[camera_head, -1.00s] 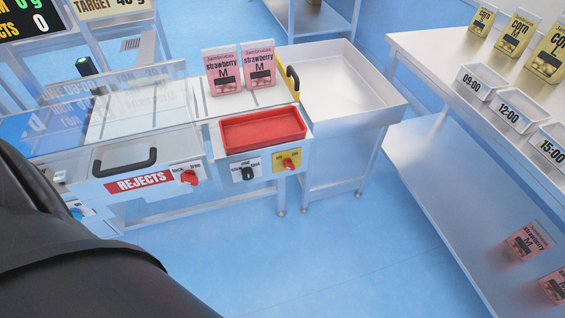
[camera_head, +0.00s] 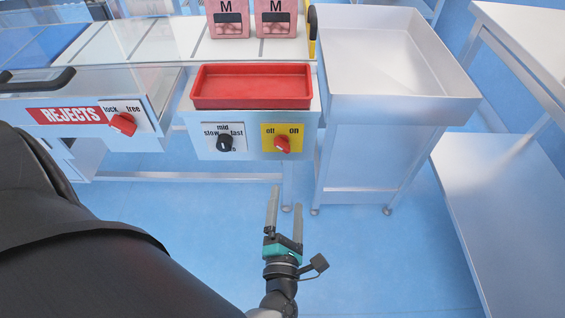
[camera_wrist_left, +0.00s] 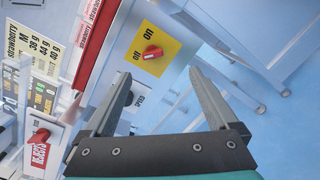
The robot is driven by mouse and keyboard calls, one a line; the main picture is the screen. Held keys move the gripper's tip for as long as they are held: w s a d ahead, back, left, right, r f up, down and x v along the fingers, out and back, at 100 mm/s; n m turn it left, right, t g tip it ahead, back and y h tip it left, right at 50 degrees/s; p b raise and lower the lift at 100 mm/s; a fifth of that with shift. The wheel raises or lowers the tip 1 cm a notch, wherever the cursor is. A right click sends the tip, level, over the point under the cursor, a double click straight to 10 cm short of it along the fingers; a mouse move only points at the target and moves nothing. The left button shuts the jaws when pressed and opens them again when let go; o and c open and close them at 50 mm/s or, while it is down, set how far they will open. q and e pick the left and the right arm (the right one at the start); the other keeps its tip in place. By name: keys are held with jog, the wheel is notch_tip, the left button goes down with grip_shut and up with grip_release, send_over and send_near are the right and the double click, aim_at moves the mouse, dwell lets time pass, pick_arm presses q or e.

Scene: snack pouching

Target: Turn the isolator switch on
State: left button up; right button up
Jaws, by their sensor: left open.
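The isolator switch is a red knob (camera_head: 282,144) on a yellow plate (camera_head: 268,131) marked off at left and on at right, on the front panel under the red tray. The knob also shows in the left wrist view (camera_wrist_left: 152,53), where its pale mark appears to lie on the off side. My left gripper (camera_head: 286,203) is open and empty, below and in front of the plate, its fingers pointing toward the panel and apart from the knob. In the left wrist view its fingers (camera_wrist_left: 160,78) stand apart below the knob. My right gripper is out of view.
A black speed knob (camera_head: 224,142) sits left of the yellow plate. Farther left is the red lock/free knob (camera_head: 123,124) by the REJECTS label. The red tray (camera_head: 252,103) is above the panel. A white bin table (camera_head: 400,109) stands at right. The floor before the panel is clear.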

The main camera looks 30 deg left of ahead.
pick_arm(q)
jog(key=a+n+y, duration=0.1)
jog(key=n, duration=0.1)
jog(key=b, duration=0.3)
send_near(283, 149)
jog(key=shift+g+y, duration=0.3)
jog(key=x, duration=0.8)
jog(key=shift+w+r, duration=0.1)
jog(key=shift+w, duration=0.15)
jog(key=shift+w+a, duration=0.2)
jog(key=shift+w, duration=0.15)
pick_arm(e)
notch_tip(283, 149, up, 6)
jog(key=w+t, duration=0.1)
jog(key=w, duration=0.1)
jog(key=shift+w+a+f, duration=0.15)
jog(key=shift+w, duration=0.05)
pick_arm(q)
jog(key=c, duration=1.4)
jog(key=shift+o, duration=0.2)
